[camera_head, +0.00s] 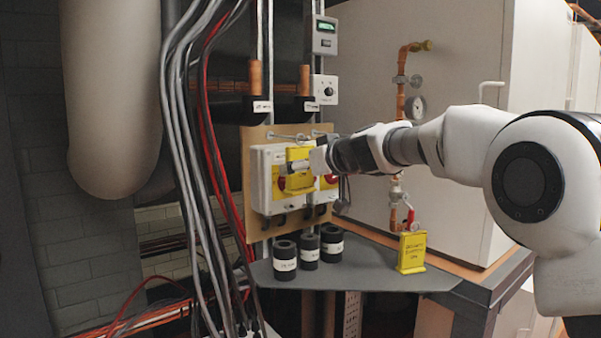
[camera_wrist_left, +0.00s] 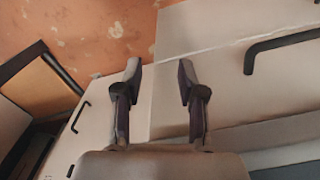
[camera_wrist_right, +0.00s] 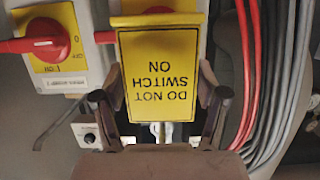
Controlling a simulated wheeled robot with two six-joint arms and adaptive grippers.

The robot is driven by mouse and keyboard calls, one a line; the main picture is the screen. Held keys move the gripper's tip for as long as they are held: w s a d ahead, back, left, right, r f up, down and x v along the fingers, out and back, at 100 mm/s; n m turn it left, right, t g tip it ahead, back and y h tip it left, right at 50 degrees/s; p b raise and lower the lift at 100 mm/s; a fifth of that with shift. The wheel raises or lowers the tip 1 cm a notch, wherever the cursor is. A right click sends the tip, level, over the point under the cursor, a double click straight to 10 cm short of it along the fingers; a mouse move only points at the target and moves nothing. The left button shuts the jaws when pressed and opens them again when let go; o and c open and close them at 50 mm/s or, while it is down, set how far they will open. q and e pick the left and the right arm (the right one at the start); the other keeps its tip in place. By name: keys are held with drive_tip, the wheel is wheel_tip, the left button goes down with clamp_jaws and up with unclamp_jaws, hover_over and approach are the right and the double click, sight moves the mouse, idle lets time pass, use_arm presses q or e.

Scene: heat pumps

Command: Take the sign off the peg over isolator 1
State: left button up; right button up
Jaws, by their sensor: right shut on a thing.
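A yellow sign (camera_head: 298,158) is in front of the left one of two isolators (camera_head: 262,185), below a peg (camera_head: 285,137). In the right wrist view the sign (camera_wrist_right: 160,75) appears upside down and reads "DO NOT SWITCH ON". My right gripper (camera_head: 318,158) comes in from the right and is shut on the sign, with a finger (camera_wrist_right: 160,95) at each side edge. I cannot tell whether the sign still touches the peg. The sign covers most of that isolator's red handle. My left gripper (camera_wrist_left: 159,75) is open and empty, away from the board.
Several black labelled cylinders (camera_head: 285,262) are at the shelf's left. Grey and red cables (camera_head: 190,130) hang left of the board (camera_head: 228,170). A pipe with a gauge (camera_head: 417,106) is behind my right arm.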

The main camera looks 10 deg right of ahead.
drive_tip(key=shift+r, duration=0.25)
drive_tip(key=shift+s+d+b, duration=0.15)
drive_tip(key=shift+s+b, duration=0.05)
drive_tip(key=shift+b, duration=0.25)
drive_tip(key=s+d+b, duration=0.2)
drive_tip(key=s+b, duration=0.2)
drive_tip(key=s, duration=0.3)
drive_tip(key=shift+d+r+b, duration=0.2)
drive_tip(key=shift+d+b, duration=0.2)
idle(0.8)
